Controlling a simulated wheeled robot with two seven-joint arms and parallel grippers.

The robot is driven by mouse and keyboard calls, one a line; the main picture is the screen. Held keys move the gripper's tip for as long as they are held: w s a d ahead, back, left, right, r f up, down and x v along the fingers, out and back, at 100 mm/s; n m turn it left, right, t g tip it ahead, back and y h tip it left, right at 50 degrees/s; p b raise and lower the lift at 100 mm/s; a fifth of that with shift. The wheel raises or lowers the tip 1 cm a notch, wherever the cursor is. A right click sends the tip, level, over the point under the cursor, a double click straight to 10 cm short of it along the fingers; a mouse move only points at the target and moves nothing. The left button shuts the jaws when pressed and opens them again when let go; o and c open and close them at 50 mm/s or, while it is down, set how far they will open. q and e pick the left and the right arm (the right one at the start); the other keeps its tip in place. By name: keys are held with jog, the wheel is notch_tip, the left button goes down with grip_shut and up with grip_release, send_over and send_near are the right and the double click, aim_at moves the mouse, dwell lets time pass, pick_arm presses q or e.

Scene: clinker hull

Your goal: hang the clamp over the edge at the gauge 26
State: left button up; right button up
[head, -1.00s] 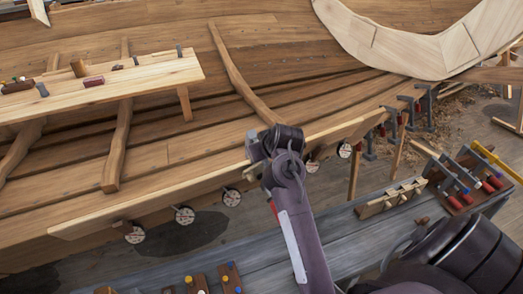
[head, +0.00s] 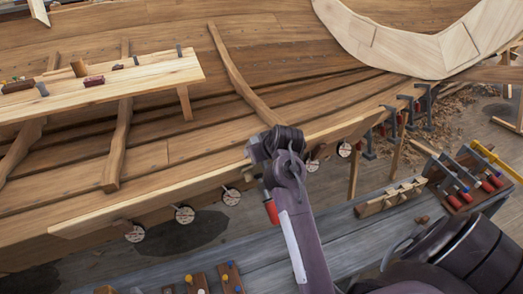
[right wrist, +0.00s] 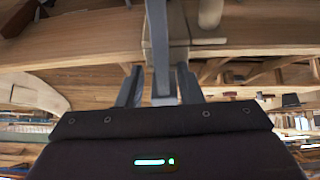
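The clamp is in my right gripper (head: 258,160), at the upper edge of the hull's outer plank (head: 160,187). Its red handle (head: 271,211) hangs below the plank beside my forearm; most of the clamp is hidden behind my wrist. In the right wrist view the clamp's grey bar (right wrist: 160,45) stands between the two fingers (right wrist: 160,80), which look closed on it. Round white gauges hang along the plank, one left of my gripper (head: 231,197) and one right (head: 312,165). Their numbers are too small to read. My left gripper is out of view.
A grey bench (head: 330,232) runs below the hull, with a rack of red-handled clamps (head: 465,180) and a notched wooden block (head: 390,197). More clamps (head: 405,115) sit on the edge farther right. A plank shelf (head: 150,75) with small tools stands upper left.

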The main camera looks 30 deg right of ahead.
jog(key=shift+o, duration=0.2)
jog(key=shift+a+f, duration=0.1)
jog(key=shift+f, duration=0.05)
jog(key=shift+b+v, duration=0.5)
jog(key=shift+v, duration=3.5)
